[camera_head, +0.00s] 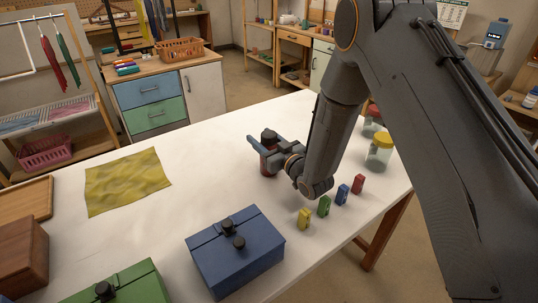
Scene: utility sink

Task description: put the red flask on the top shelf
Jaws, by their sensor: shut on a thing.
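I cannot tell which shelf is the top shelf in this view.
Yellow, green, blue and red small blocks (324,206) stand in a row right of the flask. A yellow-lidded jar (379,152) is behind them. A blue box (235,255), a green box (125,285) and a yellow cloth (127,180) lie on the table.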

